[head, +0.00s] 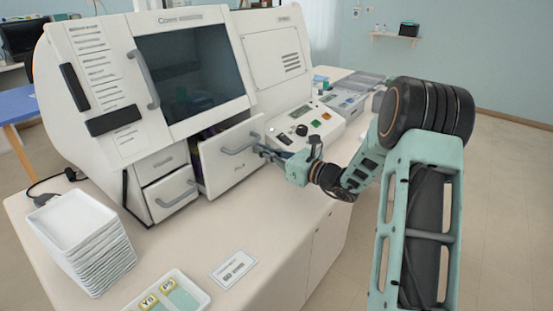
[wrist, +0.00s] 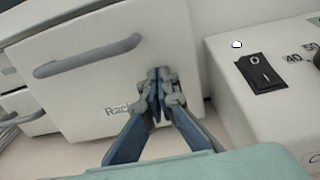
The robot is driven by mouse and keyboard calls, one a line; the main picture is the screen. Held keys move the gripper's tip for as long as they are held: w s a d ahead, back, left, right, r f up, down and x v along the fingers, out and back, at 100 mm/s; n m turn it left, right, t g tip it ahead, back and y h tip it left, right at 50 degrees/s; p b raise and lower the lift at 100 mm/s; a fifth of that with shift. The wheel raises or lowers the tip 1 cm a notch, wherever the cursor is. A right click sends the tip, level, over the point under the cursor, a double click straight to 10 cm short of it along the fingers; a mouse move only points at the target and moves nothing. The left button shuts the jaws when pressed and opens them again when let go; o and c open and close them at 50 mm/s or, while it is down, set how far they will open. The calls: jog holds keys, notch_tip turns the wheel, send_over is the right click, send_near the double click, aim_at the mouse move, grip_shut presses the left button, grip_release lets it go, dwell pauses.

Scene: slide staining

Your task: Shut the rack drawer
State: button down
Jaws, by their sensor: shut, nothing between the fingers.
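The rack drawer (head: 228,172) stands pulled out from the lower front of the white staining machine (head: 190,70), and dark contents show behind its front panel. In the wrist view its white front (wrist: 75,75) carries a grey bar handle (wrist: 88,55) and a partly hidden label that starts with "Rack". My gripper (head: 266,151) is shut and empty at the right part of the drawer front. In the wrist view the fingertips (wrist: 158,76) are right of the handle, close to the panel; I cannot tell whether they touch it.
Another drawer (head: 170,198) sits to the left, below a small panel. A control box (head: 305,127) with buttons stands to the right of the rack drawer. Stacked white trays (head: 82,240), a tray with yellow-labelled items (head: 168,296) and a card (head: 233,268) lie on the counter in front.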

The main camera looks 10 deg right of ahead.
jog(key=shift+b+x, duration=0.35)
jog(key=shift+x, duration=1.85)
jog(key=shift+r, duration=0.1)
